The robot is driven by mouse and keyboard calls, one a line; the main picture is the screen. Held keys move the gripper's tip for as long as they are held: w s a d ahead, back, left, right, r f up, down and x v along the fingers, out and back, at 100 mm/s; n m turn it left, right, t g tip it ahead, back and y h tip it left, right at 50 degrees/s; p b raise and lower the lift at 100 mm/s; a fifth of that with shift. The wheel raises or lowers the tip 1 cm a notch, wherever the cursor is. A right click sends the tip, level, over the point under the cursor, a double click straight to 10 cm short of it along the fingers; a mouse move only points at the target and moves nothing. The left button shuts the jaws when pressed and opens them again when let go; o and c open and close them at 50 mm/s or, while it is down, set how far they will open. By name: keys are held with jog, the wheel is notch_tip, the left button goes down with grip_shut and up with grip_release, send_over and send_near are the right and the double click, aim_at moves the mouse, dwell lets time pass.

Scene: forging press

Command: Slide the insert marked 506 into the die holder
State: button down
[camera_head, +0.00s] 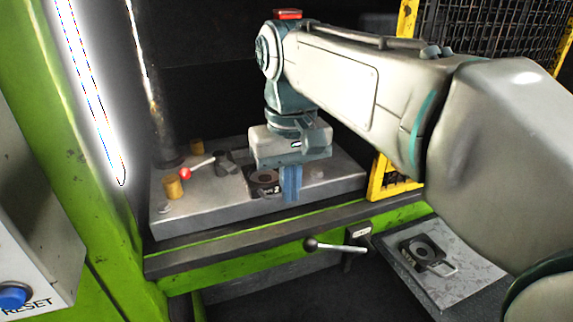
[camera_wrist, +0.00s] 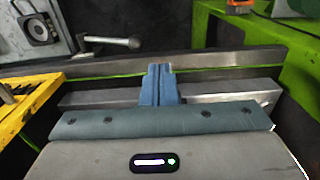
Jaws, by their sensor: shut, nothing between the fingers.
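A dark insert (camera_head: 427,252) with a round ring and a wire handle lies on the grey side shelf at the right; it also shows in the wrist view (camera_wrist: 40,28). Its number is too small to read. Another dark block with a round recess (camera_head: 264,178) sits in the die holder area on the press bed, partly hidden by my gripper; a "2" shows on its front, and the rest of the marking is unclear. My gripper (camera_head: 291,197) points down by the bed's front edge, right of that block. Its blue fingers (camera_wrist: 158,72) are shut and empty, away from the shelf insert.
The grey bed plate (camera_head: 335,180) carries a red-knobbed lever (camera_head: 186,174) and brass posts (camera_head: 173,188). A black-knobbed lever (camera_head: 335,247) sticks out below the bed, left of the side shelf (camera_head: 470,268). A yellow mesh guard (camera_head: 395,180) stands at the right, a green frame (camera_head: 60,130) at the left.

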aim_at(265, 185)
jog(key=w+f, duration=0.1)
jog(key=f, duration=0.1)
jog(key=w+f+p, duration=0.1)
jog(key=w+a+f, duration=0.1)
jog(key=f, duration=0.1)
jog(key=shift+w+f+p, duration=0.35)
jog(key=shift+w+p, duration=0.05)
